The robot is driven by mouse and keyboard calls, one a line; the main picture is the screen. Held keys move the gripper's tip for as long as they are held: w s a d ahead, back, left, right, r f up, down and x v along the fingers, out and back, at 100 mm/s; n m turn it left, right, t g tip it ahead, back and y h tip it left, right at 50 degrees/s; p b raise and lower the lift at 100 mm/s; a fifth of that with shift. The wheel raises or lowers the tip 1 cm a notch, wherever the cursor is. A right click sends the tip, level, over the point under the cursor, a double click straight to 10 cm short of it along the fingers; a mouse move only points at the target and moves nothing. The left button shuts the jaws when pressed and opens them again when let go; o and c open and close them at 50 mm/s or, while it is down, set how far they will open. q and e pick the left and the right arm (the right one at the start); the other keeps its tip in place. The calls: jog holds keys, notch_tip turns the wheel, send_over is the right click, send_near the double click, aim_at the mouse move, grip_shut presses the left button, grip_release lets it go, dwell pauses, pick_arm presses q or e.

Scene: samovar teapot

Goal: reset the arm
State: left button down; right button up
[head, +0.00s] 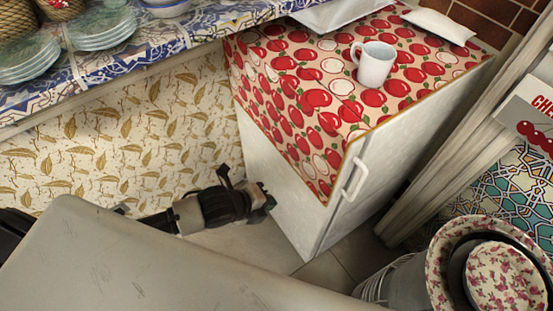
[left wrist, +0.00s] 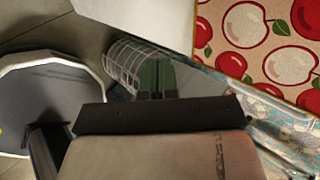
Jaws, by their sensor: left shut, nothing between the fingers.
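My left gripper (head: 263,203) is low in the head view, near the floor. It is beside the left face of a small white cabinet (head: 285,195) and below its top. In the left wrist view, its two green fingertips (left wrist: 157,76) are together with nothing between them. My right gripper does not show.
A red apple-print cloth (head: 310,75) covers the cabinet and bears a white mug (head: 374,64). Stacked plates (head: 100,28) stand on a blue-patterned counter (head: 200,45) at upper left. A flower-patterned round thing (head: 505,275) is at lower right. A wire basket (left wrist: 125,65) shows in the wrist view.

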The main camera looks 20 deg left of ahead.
pick_arm(q)
jog(key=a+f+n+y, duration=0.2)
jog(key=a+f+n, duration=0.2)
jog(key=f, duration=0.3)
jog(key=a+f+n+y, duration=0.1)
jog(key=a+f+n, duration=0.2)
jog(key=f+n, duration=0.3)
jog(key=s+a+f+n+g+y, duration=0.1)
jog(key=s+a+f+n, duration=0.15)
jog(key=f, duration=0.25)
jog(key=s+a+f+n+g+y, duration=0.1)
jog(key=s+a+f+n, duration=0.1)
jog(key=s+f, duration=0.3)
jog(key=s+f+n+g, duration=0.1)
jog(key=s+f+n, duration=0.2)
jog(key=s, duration=0.4)
jog(key=s+d+f+n+g, duration=0.1)
jog(key=s+f+n, duration=0.2)
jog(key=s+f, duration=0.2)
jog(key=s+f+n+g+y, duration=0.1)
jog(key=s+f+n+g, duration=0.1)
jog(key=s, duration=0.9)
notch_tip(320, 180, down, 3)
jog(key=shift+d+r+n, duration=0.2)
jog(key=shift+d+n, duration=0.15)
jog(key=shift+n, duration=0.1)
